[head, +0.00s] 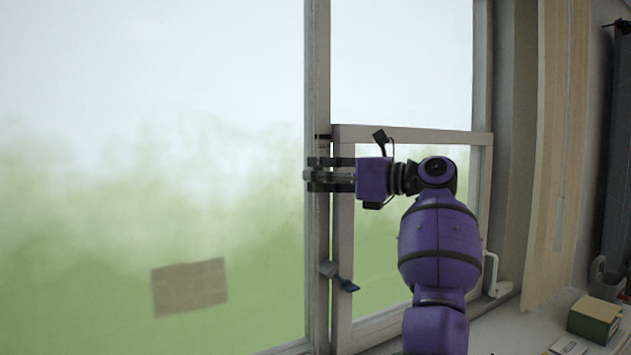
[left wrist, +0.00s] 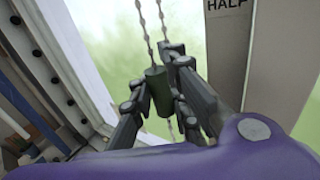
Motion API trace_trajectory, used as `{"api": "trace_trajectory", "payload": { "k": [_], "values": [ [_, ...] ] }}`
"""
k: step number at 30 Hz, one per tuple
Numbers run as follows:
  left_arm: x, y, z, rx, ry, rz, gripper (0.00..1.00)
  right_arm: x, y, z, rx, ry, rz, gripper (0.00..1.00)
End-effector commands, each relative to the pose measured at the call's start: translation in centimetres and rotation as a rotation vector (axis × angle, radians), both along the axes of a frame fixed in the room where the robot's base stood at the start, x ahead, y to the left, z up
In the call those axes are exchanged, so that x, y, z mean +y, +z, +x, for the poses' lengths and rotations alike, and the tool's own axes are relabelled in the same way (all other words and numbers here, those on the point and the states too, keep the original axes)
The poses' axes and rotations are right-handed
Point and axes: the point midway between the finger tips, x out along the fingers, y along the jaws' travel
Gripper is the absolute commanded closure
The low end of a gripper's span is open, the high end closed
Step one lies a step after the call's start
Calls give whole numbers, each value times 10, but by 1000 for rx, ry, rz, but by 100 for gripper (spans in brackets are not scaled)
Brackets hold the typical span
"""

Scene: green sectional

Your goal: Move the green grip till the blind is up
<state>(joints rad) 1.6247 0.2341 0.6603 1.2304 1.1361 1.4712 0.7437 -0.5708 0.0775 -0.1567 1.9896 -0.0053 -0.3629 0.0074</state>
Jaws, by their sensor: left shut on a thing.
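The green grip (left wrist: 158,92) is a dark green cylinder on a beaded chain (left wrist: 143,40) in the left wrist view. It sits between the fingers of my left gripper (left wrist: 160,108), which is shut on it. In the head view my left gripper (head: 325,175) is at the window's middle post, pointing left, and the grip cannot be made out there. The chain runs up out of the left wrist view in two strands, and a strand shows below the grip. I cannot pick out the blind in either view. My right gripper is not in view.
A label reading HALF (left wrist: 228,4) is on a pale upright. A green and yellow box (head: 594,318) sits on the sill at the right, near a beige hanging panel (head: 560,130).

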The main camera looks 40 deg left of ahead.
Motion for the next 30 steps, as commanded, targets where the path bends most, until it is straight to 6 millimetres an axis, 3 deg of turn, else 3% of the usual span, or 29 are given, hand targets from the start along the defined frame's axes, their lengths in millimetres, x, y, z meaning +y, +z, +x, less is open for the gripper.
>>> {"api": "trace_trajectory", "payload": {
  "k": [1, 2, 7, 19, 30],
  "values": [
    [-2, 7, 0, -2, -4, 13, 100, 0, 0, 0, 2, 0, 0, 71],
    [-2, 8, 0, -2, -4, 14, 86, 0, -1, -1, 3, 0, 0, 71],
    [-2, 7, 0, -3, -4, 11, 64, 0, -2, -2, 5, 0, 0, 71],
    [-8, 4, 3, -2, -4, 8, 64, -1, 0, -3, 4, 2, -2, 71],
    [-77, 5, 25, 0, -7, 9, 64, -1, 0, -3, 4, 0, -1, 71]
  ]
}}
